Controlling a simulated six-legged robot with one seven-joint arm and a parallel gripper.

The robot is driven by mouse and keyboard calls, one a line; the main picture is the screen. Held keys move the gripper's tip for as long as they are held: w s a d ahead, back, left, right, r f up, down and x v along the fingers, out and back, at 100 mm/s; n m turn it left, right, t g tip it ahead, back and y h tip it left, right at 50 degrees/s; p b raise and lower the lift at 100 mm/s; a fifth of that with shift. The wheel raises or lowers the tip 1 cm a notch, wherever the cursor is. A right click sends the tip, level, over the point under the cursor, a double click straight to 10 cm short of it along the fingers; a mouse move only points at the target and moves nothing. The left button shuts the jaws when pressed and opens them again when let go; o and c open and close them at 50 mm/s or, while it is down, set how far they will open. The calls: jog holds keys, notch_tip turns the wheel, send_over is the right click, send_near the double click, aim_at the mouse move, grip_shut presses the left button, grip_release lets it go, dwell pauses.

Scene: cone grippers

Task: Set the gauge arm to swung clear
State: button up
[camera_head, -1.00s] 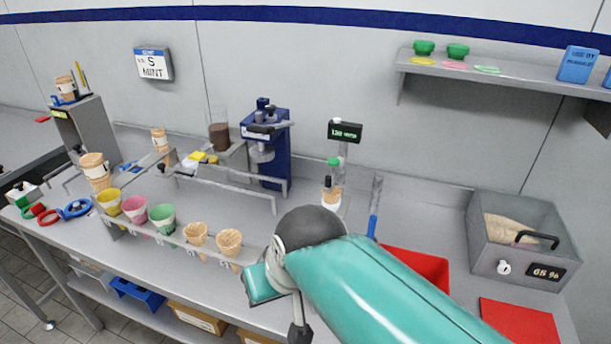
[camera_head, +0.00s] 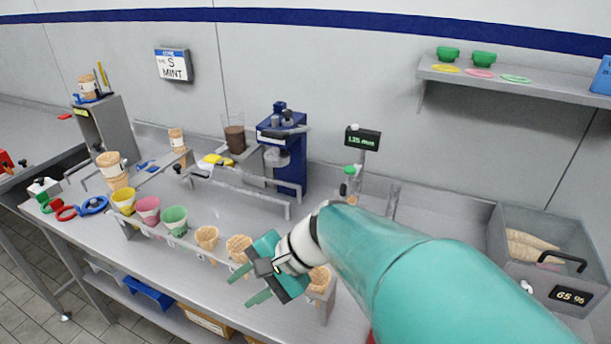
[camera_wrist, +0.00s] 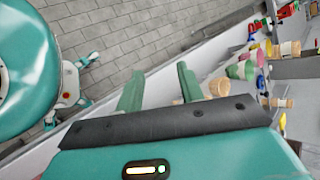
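My gripper (camera_head: 249,285) is in front of the counter's front edge, near the row of cones. Its two green fingers are apart with nothing between them, and they also show spread in the wrist view (camera_wrist: 158,85). A thin grey bar with a black knob at its left end, perhaps the gauge arm (camera_head: 232,186), runs across the counter behind the cone row. My gripper is well apart from it, nearer the front. A second knobbed bar (camera_head: 88,171) stands further left. I cannot tell for sure which bar is the gauge arm.
A front rack holds yellow (camera_head: 124,201), pink (camera_head: 147,209) and green (camera_head: 174,220) cups and several wafer cones (camera_head: 206,238). A blue press (camera_head: 283,150) stands behind the bar. A clear bin (camera_head: 540,235) is at right. My arm hides the counter's right front.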

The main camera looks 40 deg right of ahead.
jog(key=w+d+m+t, duration=0.3)
jog(key=d+m, duration=0.2)
jog(key=m, duration=0.1)
jog(key=m+t+h, duration=0.9)
jog(key=m+h, duration=0.2)
jog(key=m, duration=0.7)
send_near(345, 191)
jog(key=x, duration=1.2)
jog(key=shift+w, duration=0.3)
grip_shut()
